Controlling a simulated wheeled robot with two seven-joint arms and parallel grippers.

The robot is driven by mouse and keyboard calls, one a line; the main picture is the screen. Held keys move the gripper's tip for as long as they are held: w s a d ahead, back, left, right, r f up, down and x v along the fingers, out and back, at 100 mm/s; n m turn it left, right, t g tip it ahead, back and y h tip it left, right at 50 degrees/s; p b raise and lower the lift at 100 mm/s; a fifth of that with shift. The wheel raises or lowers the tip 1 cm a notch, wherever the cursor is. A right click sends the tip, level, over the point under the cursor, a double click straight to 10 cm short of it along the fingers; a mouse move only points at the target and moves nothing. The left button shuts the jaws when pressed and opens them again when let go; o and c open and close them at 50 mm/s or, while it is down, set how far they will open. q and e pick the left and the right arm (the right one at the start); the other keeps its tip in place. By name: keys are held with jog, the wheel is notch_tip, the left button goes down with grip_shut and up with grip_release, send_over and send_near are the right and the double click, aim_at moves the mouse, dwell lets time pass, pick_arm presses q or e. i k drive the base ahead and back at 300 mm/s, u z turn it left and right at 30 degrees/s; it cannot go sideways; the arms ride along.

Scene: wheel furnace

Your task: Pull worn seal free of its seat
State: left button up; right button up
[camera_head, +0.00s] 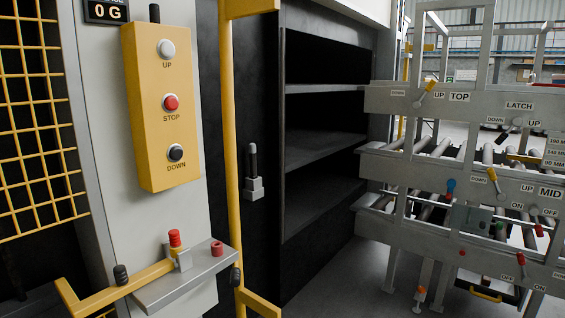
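Neither of my grippers shows in the head view. I cannot tell for certain which thing is the worn seal or where its seat is. A small red ring-like piece (217,248) with a dark hole sits on the grey ledge (180,284) at the lower left. A red-topped knob (175,239) stands upright on a grey block beside it. A black ribbed piece (120,275) is on the yellow bar (97,291) left of the ledge.
A yellow box (158,107) has UP, STOP and DOWN buttons. A yellow upright post (230,150) stands before a dark shelved cabinet (330,130). A black-handled grey fitting (253,172) is beside it. A labelled roller rack (450,100) stands right. Floor (345,270) shows between.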

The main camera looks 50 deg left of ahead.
aim_at(252, 147)
jog(key=i, duration=0.35)
jog(key=u, duration=0.85)
jog(key=i, duration=2.3)
jog(key=u, duration=1.65)
